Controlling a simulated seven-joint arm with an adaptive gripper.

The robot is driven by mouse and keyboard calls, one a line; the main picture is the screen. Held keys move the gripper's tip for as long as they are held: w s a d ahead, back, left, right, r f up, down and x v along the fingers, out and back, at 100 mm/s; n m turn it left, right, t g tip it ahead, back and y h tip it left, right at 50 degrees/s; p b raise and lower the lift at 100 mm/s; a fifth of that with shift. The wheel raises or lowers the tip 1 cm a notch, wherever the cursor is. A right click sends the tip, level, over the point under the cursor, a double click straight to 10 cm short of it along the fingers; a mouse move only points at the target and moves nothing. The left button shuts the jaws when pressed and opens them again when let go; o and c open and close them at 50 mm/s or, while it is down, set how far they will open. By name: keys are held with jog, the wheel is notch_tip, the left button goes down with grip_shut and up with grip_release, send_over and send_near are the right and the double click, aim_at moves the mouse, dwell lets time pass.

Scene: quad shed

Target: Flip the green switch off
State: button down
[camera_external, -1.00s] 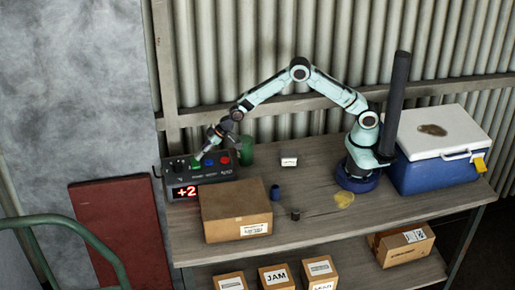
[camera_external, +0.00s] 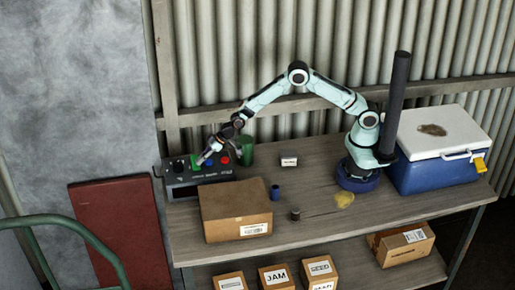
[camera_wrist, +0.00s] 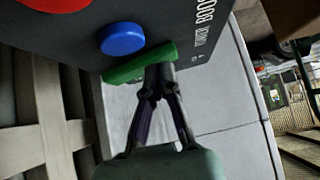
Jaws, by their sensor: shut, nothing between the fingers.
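The green switch (camera_wrist: 130,66) is a flat green lever on the dark control box (camera_wrist: 195,28), beside the round blue button (camera_wrist: 122,38) in the wrist view. In the external view a bit of the green switch (camera_external: 194,161) shows just left of my gripper (camera_external: 203,160). My gripper is shut and empty, with its tips (camera_wrist: 159,72) at the right end of the switch, touching it or very close. The control box's front display (camera_external: 186,191) is dark. The exact tilt of the switch is hard to tell.
A red button (camera_external: 225,160) and a black knob (camera_external: 178,166) are also on the box. A cardboard box (camera_external: 235,212) stands in front of it, and a green cylinder (camera_external: 246,153) behind. A blue cooler (camera_external: 440,170) stands at the right of the workbench (camera_external: 320,220).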

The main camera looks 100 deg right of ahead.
aim_at(205, 165)
jog(key=shift+d+r, duration=0.3)
jog(key=shift+d, duration=0.35)
jog(key=shift+r, duration=0.1)
jog(key=shift+r, duration=0.3)
jog(key=r, duration=0.3)
jog(key=s+r, duration=0.1)
jog(key=shift+a+r, duration=0.25)
jog(key=shift+a, duration=0.05)
jog(key=v, duration=0.8)
jog(key=shift+s+a, duration=0.2)
jog(key=shift+a, duration=0.4)
